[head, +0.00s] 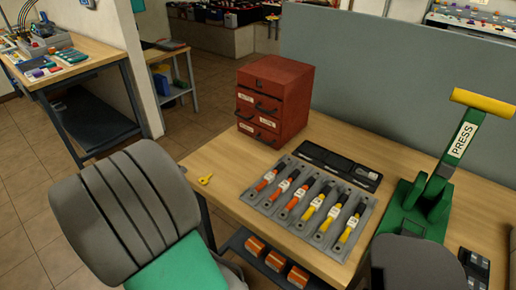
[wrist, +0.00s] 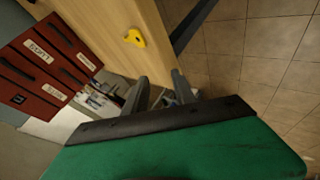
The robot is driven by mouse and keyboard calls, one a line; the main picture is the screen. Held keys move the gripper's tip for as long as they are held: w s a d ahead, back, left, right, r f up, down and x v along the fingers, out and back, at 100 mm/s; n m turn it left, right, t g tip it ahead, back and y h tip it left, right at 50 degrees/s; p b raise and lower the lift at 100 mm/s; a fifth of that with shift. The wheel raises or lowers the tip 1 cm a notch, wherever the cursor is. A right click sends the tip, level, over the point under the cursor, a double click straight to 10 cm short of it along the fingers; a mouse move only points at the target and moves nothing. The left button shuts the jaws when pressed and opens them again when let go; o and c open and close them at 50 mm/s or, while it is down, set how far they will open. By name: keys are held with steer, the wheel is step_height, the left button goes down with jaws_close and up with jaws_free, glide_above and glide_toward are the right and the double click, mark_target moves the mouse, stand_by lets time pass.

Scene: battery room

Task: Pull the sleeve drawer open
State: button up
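A red cabinet (head: 272,98) stands on the wooden bench, with several drawers carrying dark handles and small white labels. All drawer fronts look shut. The cabinet also shows tilted at the left edge of the wrist view (wrist: 22,88). My gripper (wrist: 160,78) shows in the wrist view with its two dark fingers apart and nothing between them. It is to the right of the cabinet there and apart from it. I cannot make out its fingers in the head view.
A grey tray (head: 283,214) of red- and yellow-handled tools and a black case (head: 340,164) lie beside the cabinet. A green press (head: 425,195) stands right. A yellow key-like piece (head: 206,180) lies near the bench edge.

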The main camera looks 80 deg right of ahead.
steer(key=s+d+g, duration=0.1)
steer(key=s+d, duration=0.1)
steer(key=d, duration=0.1)
steer(key=s+d+g+h, duration=0.1)
steer(key=s+d, duration=0.1)
steer(key=s, duration=0.1)
steer(key=s+d+f+h, duration=0.1)
steer(key=s+d, duration=0.1)
steer(key=d, duration=0.1)
steer(key=shift+s+d+f+g, duration=0.1)
steer(key=shift+s+d+g, duration=0.2)
steer(key=shift+g, duration=0.1)
steer(key=s+d+g+h, duration=0.1)
steer(key=s+d, duration=0.1)
steer(key=s, duration=0.1)
steer(key=s+d+r+g+h, duration=0.1)
steer(key=s+d, duration=0.2)
steer(key=s, duration=0.1)
steer(key=s+d+g, duration=0.1)
steer(key=s+d, duration=0.1)
steer(key=s, duration=0.1)
steer(key=shift+s+d+r+n+g+h+b, duration=0.15)
steer(key=shift+s+d+n+g+h+b, duration=0.05)
steer(key=shift+s+n+g+h+b, duration=0.2)
steer(key=x, duration=0.6)
steer(key=shift+s+d+p, duration=0.3)
steer(key=shift+d+p, duration=0.05)
steer(key=shift+p, duration=0.05)
steer(key=shift+s+d, duration=0.1)
steer(key=shift+d, duration=0.25)
